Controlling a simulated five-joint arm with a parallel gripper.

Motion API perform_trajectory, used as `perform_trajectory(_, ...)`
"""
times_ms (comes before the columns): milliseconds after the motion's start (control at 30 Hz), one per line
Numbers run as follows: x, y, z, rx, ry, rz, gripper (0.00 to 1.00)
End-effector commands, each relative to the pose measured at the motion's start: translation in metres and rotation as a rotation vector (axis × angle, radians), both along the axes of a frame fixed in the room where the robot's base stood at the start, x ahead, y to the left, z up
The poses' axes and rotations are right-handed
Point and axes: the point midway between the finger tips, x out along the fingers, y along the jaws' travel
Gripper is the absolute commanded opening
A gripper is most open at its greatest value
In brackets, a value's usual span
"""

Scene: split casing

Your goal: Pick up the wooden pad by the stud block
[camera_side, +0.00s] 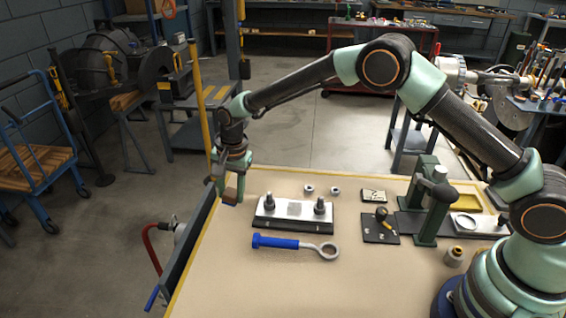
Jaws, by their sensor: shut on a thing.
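My gripper (231,194) is at the left edge of the bench, left of the stud block. It points down and is shut on a small tan-brown piece, the wooden pad (241,186), mostly hidden by the jaws. Whether the pad is clear of the bench top is hard to tell. The stud block (268,211) is a pale plate on a dark base with two upright dark studs and a grey patch between them.
A blue-handled ring wrench (280,243) lies in front of the stud block. Two nuts (309,189) stand behind it. A green press (430,205), a dark plate with a knob (380,230) and a yellow tray (463,195) are to the right. The bench's front is clear.

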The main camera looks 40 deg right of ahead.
Motion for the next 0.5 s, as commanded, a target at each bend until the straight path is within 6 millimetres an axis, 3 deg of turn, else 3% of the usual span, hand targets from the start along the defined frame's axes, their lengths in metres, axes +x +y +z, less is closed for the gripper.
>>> perform_trajectory(300,0.002,0.001,0.087,0.003,-0.008,0.0,0.0)
perform_trajectory(500,0.001,0.0,0.134,0.001,-0.005,0.0,0.0)
